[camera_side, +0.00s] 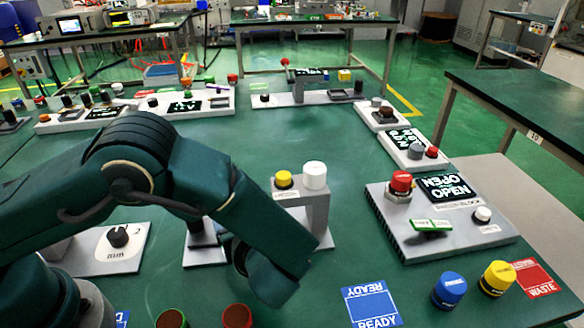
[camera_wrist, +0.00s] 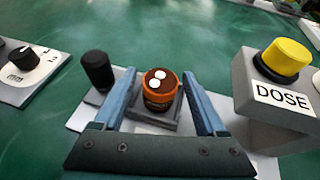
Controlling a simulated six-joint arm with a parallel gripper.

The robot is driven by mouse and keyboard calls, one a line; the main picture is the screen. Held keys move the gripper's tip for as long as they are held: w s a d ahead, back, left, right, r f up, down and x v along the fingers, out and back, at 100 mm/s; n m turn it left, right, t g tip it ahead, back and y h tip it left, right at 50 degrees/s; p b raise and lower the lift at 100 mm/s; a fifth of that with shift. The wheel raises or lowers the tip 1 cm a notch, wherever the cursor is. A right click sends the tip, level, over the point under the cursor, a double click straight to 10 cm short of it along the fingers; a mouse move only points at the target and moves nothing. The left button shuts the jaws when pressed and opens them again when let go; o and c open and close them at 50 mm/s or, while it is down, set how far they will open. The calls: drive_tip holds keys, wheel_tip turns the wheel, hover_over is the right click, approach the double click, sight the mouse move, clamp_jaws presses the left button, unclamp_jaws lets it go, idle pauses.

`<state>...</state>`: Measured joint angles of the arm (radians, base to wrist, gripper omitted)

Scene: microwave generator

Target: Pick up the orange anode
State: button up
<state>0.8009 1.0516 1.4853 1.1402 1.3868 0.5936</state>
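In the wrist view a small orange cup-like piece (camera_wrist: 160,88), the only orange thing there, has a dark brown top with two white dots. It sits in a grey square holder (camera_wrist: 155,119) on a white base. My gripper (camera_wrist: 154,72) is open, with one blue finger on each side of the orange piece. Gaps show between the fingers and the piece. In the side view my arm hides the orange piece and my fingertips.
A black knob (camera_wrist: 97,70) stands close left of the left finger. A grey DOSE stand with a yellow button (camera_wrist: 285,58) rises close on the right. In the side view a control box with a red button (camera_side: 401,182) is right, beyond clear green table.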

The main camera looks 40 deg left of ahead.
clamp_jaws()
drive_tip(key=shift+r, duration=0.15)
